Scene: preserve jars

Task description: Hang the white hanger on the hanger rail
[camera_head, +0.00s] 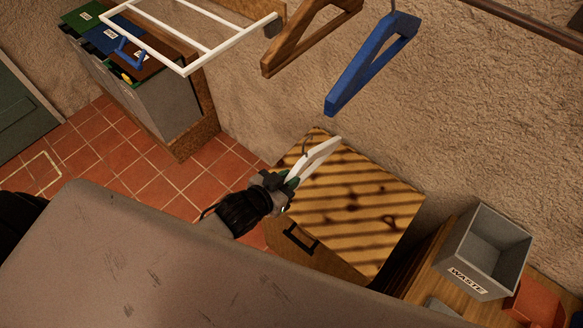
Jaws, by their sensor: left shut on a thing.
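My left gripper (285,187) is shut on the white hanger (316,158) near one end. The hanger is held up in front of the striped wooden cabinet, tilted, its far end pointing up and right. Its thin hook (306,147) shows beside it. A wooden hanger (305,35) and a blue hanger (370,65) hang above and beyond it, near the wall. What they hang from is cut off by the top edge. I cannot tell whether the dark bar (530,24) at the top right is the hanger rail. My right gripper is not in view.
The cabinet (350,205) with a dark handle stands below the hanger. A white wall rack (185,68) juts out at the upper left above lidded bins (165,105). A grey waste bin (488,250) stands at the lower right. A large grey surface (150,270) fills the foreground.

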